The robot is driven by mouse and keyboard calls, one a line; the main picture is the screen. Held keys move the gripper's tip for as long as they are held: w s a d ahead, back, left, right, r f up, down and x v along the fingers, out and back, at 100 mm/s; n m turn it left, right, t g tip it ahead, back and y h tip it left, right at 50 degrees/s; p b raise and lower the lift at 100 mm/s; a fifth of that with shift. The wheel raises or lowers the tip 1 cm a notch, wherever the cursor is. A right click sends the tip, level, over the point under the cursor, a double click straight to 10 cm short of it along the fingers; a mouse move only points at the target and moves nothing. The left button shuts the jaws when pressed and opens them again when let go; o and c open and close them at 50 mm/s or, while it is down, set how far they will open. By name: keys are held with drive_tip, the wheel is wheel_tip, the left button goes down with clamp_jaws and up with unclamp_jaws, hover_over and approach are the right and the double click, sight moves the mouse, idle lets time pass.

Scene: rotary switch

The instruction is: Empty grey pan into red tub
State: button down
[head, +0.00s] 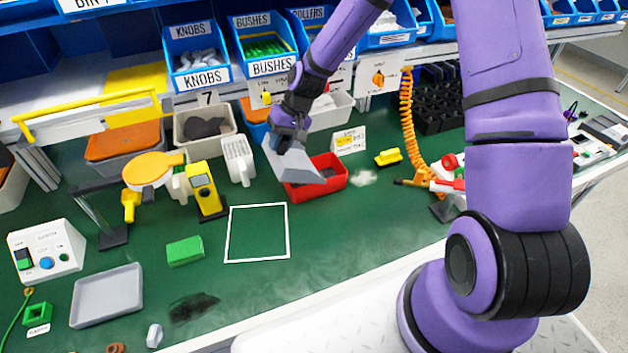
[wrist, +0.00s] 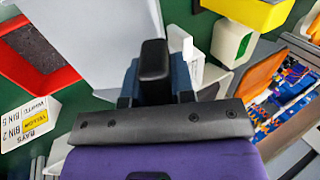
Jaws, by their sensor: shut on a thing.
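My gripper (head: 289,140) is shut on the grey pan (head: 292,163) near the middle of the bench. The pan is tilted, and its lower right corner hangs over the left part of the red tub (head: 338,183). The tub stands on the green bench top, and dark material shows inside it. In the wrist view the gripper (wrist: 155,62) covers the pan's near edge. The pan (wrist: 100,25) fills the upper left there, beside the red tub (wrist: 70,76). I cannot tell whether anything is left in the pan.
A white-outlined square (head: 257,233) lies empty in front. A yellow device (head: 204,190) and a white container (head: 238,160) stand left of the pan. A sign card (head: 349,141) stands behind the tub; a yellow block (head: 388,157) lies right. Blue bins (head: 262,40) line the back.

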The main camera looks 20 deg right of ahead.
drive_tip(key=shift+a+f+h, duration=0.2)
drive_tip(key=shift+a+h, duration=0.1)
drive_tip(key=shift+a, duration=0.1)
drive_tip(key=shift+a, duration=0.1)
drive_tip(key=shift+a+f+h, duration=0.35)
drive_tip(key=shift+f+h, duration=0.05)
drive_tip(key=shift+a+f+h, duration=0.6)
drive_tip(key=shift+f+h, duration=0.25)
drive_tip(key=shift+f, duration=0.05)
drive_tip(key=shift+a+f+h, duration=0.6)
drive_tip(key=shift+f+h, duration=0.25)
drive_tip(key=shift+f, duration=0.05)
drive_tip(key=shift+r, duration=0.15)
drive_tip(key=shift+r, duration=1.35)
drive_tip(key=shift+s, duration=0.1)
